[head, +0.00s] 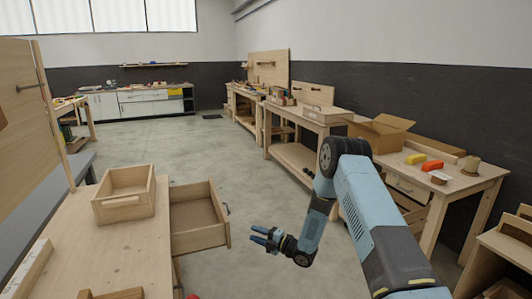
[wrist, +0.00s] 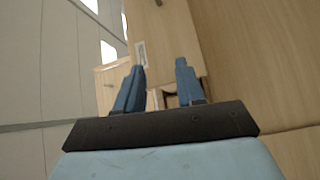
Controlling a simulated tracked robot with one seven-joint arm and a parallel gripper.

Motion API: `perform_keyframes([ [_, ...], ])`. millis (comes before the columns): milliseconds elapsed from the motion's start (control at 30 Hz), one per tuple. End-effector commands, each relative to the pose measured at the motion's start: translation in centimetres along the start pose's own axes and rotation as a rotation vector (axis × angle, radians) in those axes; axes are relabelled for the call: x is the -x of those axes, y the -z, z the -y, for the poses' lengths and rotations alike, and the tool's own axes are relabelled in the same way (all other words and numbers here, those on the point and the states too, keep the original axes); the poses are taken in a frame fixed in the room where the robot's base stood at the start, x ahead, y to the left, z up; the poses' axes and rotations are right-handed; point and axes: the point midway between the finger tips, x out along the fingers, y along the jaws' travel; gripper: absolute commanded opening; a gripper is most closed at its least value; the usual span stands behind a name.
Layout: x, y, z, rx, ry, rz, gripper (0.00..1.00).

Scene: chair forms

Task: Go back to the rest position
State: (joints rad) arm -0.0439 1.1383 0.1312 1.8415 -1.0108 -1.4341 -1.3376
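My gripper (head: 262,239) hangs at the end of my blue arm in the head view, above the floor and to the right of an open drawer (head: 198,214). It points left toward the drawer. In the wrist view the two blue fingers (wrist: 158,88) stand apart, with nothing seen between them but background. The gripper looks open and empty. The drawer is pulled out of the left workbench (head: 110,248) and its visible inside looks empty.
A wooden box (head: 125,193) stands on the left workbench. At right, a table holds a cardboard box (head: 381,132), a yellow block (head: 416,158), an orange block (head: 432,165) and a pot (head: 470,166). The floor (head: 225,155) between the benches is clear.

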Motion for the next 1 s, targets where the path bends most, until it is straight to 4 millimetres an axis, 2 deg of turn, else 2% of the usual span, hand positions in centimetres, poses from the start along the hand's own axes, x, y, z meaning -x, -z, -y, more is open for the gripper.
perform_keyframes([
  [167,-0.2,-1.1,-2.5,-0.006,0.043,0.044,0.38],
  [467,0.3,-3.4,-8.7,-0.049,0.151,0.183,0.38],
  [700,1.7,-4.8,-14.0,-0.101,0.218,0.317,0.38],
  [1000,4.5,-5.4,-20.5,-0.187,0.272,0.497,0.38],
])
